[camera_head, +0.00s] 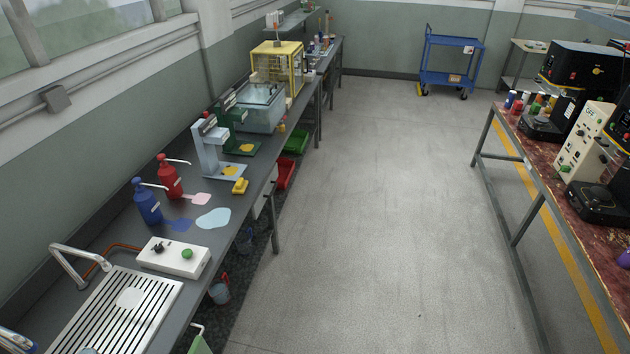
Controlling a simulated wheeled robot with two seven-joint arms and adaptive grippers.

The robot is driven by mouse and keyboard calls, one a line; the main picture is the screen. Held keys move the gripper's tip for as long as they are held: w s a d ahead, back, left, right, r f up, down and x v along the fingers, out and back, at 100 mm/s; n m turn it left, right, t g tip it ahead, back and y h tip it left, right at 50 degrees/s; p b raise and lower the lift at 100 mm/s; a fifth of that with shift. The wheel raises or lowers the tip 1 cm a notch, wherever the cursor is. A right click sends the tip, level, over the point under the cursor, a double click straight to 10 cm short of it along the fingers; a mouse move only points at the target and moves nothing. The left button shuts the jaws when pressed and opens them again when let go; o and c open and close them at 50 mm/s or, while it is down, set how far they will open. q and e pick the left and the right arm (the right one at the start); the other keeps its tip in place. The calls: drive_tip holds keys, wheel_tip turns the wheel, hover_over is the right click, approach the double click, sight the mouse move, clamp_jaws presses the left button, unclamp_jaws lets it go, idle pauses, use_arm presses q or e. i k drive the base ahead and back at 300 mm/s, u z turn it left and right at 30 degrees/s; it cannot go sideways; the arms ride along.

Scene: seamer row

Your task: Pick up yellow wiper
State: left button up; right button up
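A small yellow object (240,186) lies on the long grey bench (232,222), close to its aisle-side edge and just in front of a pale blue-grey stand (210,150). It is the likeliest yellow wiper, but it is too small here to make out its shape well. A light blue puddle (213,218) lies on the bench nearer to me. A blue patch (179,225) and a pink patch (201,199) are beside it.
Blue (147,202) and red (170,178) pump bottles stand by the wall. A white control box (173,257) and slatted drain (120,310) are nearer. A red-topped table (590,215) is at right. The floor (390,220) between is clear, with a blue cart (449,62) at the back.

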sight(239, 188)
drive_tip(key=z, duration=0.35)
drive_tip(key=i, duration=3.4)
drive_tip(key=u, duration=2.3)
